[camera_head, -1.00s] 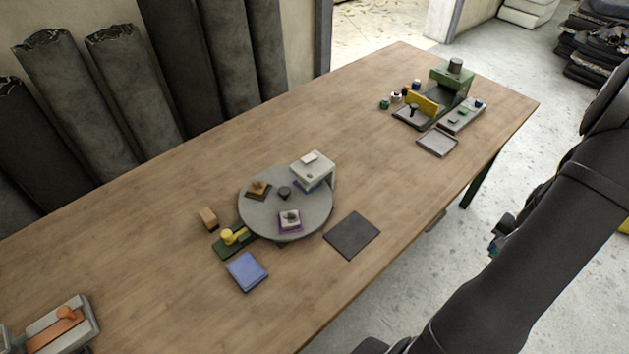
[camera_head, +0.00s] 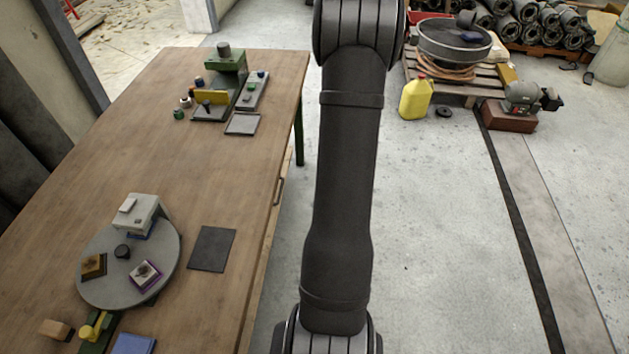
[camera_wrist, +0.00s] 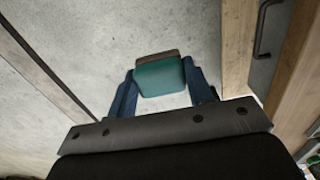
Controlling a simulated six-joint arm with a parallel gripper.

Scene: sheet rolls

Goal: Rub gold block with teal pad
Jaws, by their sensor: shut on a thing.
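My gripper (camera_wrist: 160,88) shows only in the wrist view, its two blue fingers shut on the sides of the teal pad (camera_wrist: 160,76). The pad has a brown backing along its far edge and is held over the concrete floor, beside the wooden table. The gold block (camera_head: 93,265) sits on a dark base on the left of the grey round turntable (camera_head: 112,284), apart from the pad. In the head view my gripper and the pad are out of sight.
The turntable also bears a purple-based block (camera_head: 146,274), a dark central knob (camera_head: 122,251) and a white box-like device (camera_head: 137,212). A dark mat (camera_head: 212,249) lies right of it. A green machine (camera_head: 225,62) stands at the table's far end. Bare tabletop lies between them.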

